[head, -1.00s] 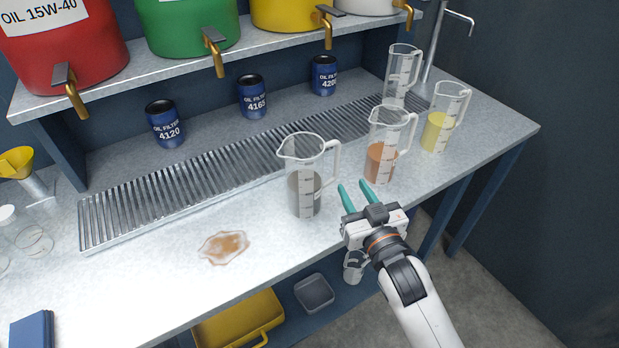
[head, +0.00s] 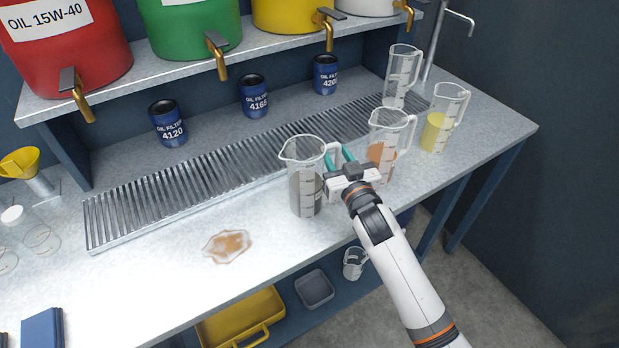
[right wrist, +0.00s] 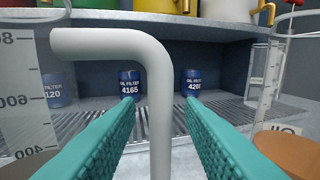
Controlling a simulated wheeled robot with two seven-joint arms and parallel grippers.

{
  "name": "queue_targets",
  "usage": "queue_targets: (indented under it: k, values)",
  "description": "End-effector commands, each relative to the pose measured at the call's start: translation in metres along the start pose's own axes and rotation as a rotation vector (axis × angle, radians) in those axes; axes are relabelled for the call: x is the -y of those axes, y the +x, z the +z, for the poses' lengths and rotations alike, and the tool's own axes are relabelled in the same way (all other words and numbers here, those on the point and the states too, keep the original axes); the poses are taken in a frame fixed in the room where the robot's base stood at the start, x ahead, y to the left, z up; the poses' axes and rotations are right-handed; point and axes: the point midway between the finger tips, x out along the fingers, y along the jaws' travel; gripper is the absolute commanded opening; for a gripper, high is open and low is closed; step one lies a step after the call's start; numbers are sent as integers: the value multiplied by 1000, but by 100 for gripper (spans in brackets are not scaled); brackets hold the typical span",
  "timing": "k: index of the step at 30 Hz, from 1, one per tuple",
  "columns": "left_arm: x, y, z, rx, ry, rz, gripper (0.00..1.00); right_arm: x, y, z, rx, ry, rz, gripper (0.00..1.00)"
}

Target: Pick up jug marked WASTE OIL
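A clear measuring jug with dark grey-brown liquid (head: 305,190) stands upright on the bench near the front edge. No WASTE OIL marking is readable on it in the head view. My right gripper (head: 341,157) is open at the right side of this jug. In the right wrist view, the jug's white handle (right wrist: 158,100) stands between the two teal fingers (right wrist: 155,115), with clear gaps on both sides. The jug's graduated wall (right wrist: 22,90) shows at the left. My left gripper is not in view.
A jug with orange-brown liquid (head: 382,153) stands close right of my gripper. A jug with yellow liquid (head: 436,132) and an empty one (head: 400,75) stand farther back. A brown spill (head: 228,246) lies left on the bench. A metal grate (head: 190,190) runs behind.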

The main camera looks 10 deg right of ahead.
Motion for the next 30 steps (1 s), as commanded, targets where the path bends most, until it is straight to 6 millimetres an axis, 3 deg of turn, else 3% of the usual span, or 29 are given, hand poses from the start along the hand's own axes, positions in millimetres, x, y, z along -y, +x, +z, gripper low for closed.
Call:
queue_targets:
  k: [2,9,30]
  values:
    - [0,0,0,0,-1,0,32,0,0,0,0,0,0,35]
    - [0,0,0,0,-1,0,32,0,0,0,0,0,0,0]
    - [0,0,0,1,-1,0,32,0,0,10,5,0,0,0]
